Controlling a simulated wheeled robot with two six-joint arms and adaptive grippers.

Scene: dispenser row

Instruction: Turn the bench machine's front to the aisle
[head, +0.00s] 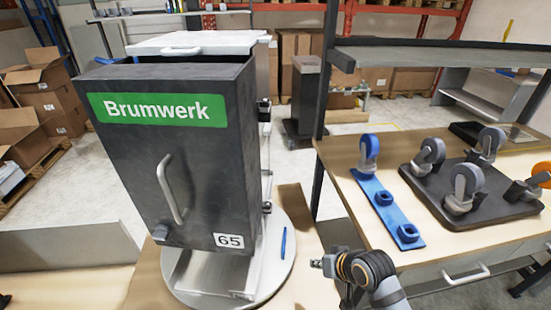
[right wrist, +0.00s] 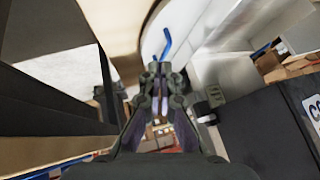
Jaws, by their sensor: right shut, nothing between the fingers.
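The bench machine (head: 165,140) is a tall dark grey box with a green Brumwerk label, a vertical handle and a "65" tag on the face toward me. It stands upright on a round pale turntable (head: 283,262), which also shows in the right wrist view. A short blue bar (head: 284,243) is on the turntable's right part; it also shows in the right wrist view (right wrist: 166,44), just beyond the fingertips. My right gripper (head: 317,264) is shut and empty, right of the turntable and apart from the bar. My left gripper is out of view.
A wooden table (head: 355,160) on the right holds a blue plate (head: 392,215) and a dark board (head: 425,190) with several casters. A dark shelf post (head: 324,90) rises between machine and table. Cardboard boxes (head: 45,90) stand on the floor at left.

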